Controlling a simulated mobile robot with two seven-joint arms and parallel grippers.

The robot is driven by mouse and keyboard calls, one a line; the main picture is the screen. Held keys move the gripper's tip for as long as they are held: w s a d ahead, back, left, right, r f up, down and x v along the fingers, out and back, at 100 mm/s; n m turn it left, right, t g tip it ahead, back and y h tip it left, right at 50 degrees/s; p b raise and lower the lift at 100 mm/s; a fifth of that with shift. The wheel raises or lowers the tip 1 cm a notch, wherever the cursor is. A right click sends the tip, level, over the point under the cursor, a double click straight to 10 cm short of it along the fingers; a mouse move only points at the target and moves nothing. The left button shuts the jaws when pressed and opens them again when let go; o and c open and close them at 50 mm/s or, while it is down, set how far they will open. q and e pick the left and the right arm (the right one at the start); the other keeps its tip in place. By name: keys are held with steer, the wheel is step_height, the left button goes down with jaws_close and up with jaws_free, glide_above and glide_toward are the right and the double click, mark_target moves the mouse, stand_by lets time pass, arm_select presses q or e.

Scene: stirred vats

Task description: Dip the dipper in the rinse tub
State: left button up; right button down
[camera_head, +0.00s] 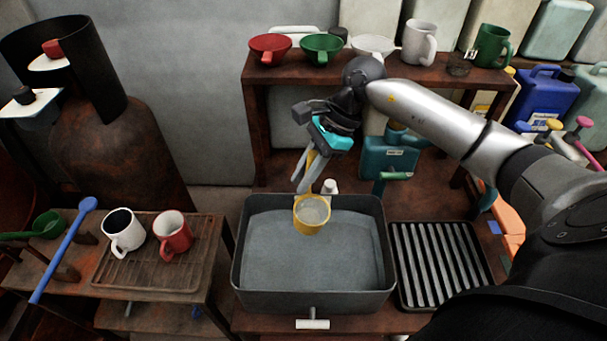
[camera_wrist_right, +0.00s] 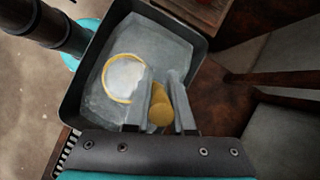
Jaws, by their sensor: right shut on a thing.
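The dipper (camera_head: 312,229) is a yellow-rimmed cup with a yellow handle and a pale inside. It is over the far middle part of the rinse tub (camera_head: 240,262), a dark grey rectangular basin with grey liquid in it. I cannot tell whether the cup's bottom touches the liquid. My right gripper (camera_head: 307,172) is shut on the dipper's handle, above the tub's far edge. In the right wrist view the yellow rim (camera_wrist_right: 106,80) and the handle end (camera_wrist_right: 160,114) show by the fingers (camera_wrist_right: 160,98). My left gripper is not in view.
A ribbed drain rack (camera_head: 440,265) adjoins the tub on the right. A white mug (camera_head: 122,232) and a red mug (camera_head: 173,234) stand on a wire rack at left, beside a blue ladle (camera_head: 65,245). A shelf (camera_head: 262,83) with funnels and mugs stands behind the tub.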

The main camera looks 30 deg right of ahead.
steer(key=shift+r+g+h+p, duration=0.1)
steer(key=shift+g+h+p, duration=0.2)
steer(key=shift+g+p, duration=0.2)
steer(key=shift+g, duration=0.3)
stand_by(1.0)
